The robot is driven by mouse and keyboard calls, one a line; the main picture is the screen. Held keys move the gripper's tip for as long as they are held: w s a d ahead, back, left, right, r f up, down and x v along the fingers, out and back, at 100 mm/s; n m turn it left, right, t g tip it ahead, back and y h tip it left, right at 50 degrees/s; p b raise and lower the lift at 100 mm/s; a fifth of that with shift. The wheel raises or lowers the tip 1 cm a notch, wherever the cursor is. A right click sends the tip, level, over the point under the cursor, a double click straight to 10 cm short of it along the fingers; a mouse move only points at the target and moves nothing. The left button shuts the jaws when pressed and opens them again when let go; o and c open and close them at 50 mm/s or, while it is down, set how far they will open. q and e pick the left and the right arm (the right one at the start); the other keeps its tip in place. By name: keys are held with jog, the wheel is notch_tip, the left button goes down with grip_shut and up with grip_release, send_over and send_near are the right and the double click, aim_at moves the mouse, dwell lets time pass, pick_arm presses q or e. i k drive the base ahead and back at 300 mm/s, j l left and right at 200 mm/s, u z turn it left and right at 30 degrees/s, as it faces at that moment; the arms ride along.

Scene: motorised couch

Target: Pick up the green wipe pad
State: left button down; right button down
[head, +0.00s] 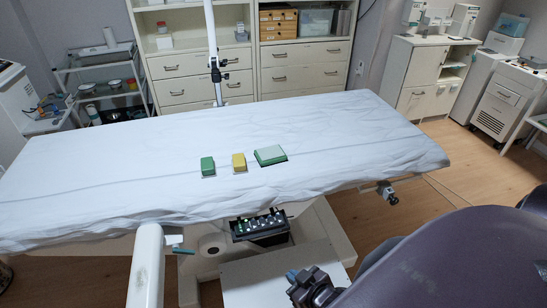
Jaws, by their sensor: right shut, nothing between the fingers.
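A small green block-like pad (207,166) lies on the white sheet of the couch (330,125), near its front edge. A yellow pad (239,162) lies just to its right. A flat green item with a pale top (270,155) lies further right; I cannot tell whether it is a pad or a small tray. My right gripper (296,277) is low at the bottom of the head view, in front of and below the couch edge. It is shut and empty, well apart from the pads. My left gripper does not show.
The couch top around the pads is clear. A dark holder with small bottles (261,227) sits below the couch's front edge, above a pale box (275,279). A white pole (213,55) stands behind the couch. Drawer cabinets (205,72) line the back wall.

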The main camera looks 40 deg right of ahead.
aim_at(207, 166)
jog(key=j+z, duration=0.15)
jog(key=j, duration=0.95)
jog(key=i+j+z, duration=0.15)
jog(key=j, duration=0.25)
jog(key=i+j+z, duration=0.15)
jog(key=j, duration=0.3)
jog(key=i+j+z, duration=0.2)
jog(key=i, duration=0.25)
jog(key=i+j+z, duration=0.2)
jog(key=i, duration=0.6)
